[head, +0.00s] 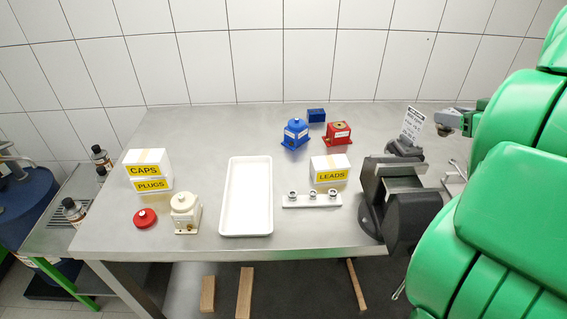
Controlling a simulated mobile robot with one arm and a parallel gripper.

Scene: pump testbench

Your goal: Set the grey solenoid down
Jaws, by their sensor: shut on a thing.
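My gripper (448,121) shows small at the right, behind the large green links of my arm. It points left over the back right of the steel bench (330,225), beside a tilted printed sign. It is shut on a grey part that I take for the grey solenoid (443,117). The part and the fingers are both grey and too small to separate clearly. I cannot tell whether the part touches the bench. A blue solenoid (295,134), a red one (337,133) and a cream one (185,213) stand on the bench.
A dark vise-like fixture (372,205) stands at the front right. An empty white tray (232,200) lies mid-bench. A LEADS box (328,165), a rack (300,201), CAPS and PLUGS boxes (147,165), a red disc (145,218) and a blue block (316,115) stand around it.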

